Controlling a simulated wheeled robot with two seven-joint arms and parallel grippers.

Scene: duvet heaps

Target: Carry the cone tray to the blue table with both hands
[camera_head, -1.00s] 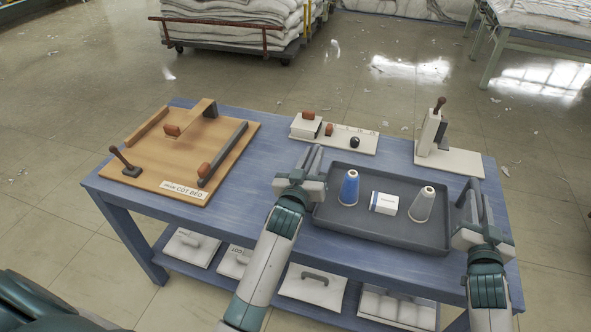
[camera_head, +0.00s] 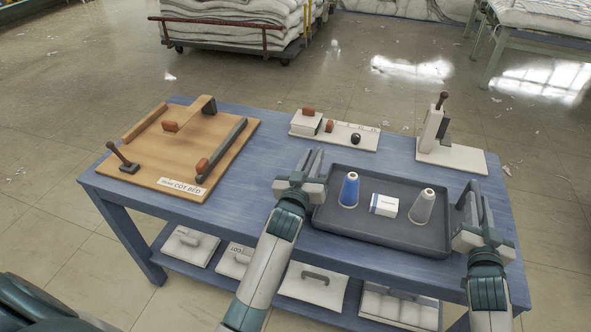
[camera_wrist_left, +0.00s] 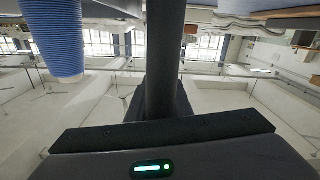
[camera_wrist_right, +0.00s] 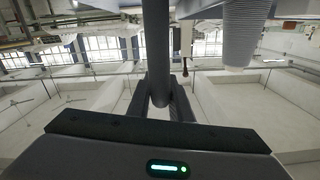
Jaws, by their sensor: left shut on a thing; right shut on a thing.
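The cone tray (camera_head: 330,222) is dark grey and shallow, on the right part of the blue table (camera_head: 240,143). It holds a blue thread cone (camera_head: 349,190), a grey cone (camera_head: 422,207) and a small white box (camera_head: 384,205) between them. My left gripper (camera_head: 312,172) is shut on the tray's left rim. My right gripper (camera_head: 474,208) is shut on its right rim. The left wrist view shows the blue cone (camera_wrist_left: 52,35) beside the rim; the right wrist view shows the grey cone (camera_wrist_right: 247,30). I cannot tell whether the tray touches the tabletop.
A wooden board (camera_head: 180,150) with clamps fills the table's left part. A white strip with small blocks (camera_head: 335,131) and a white stand (camera_head: 452,155) lie behind the tray. White panels (camera_head: 313,287) lie on the lower shelf. A trolley of folded duvets (camera_head: 235,22) stands beyond.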

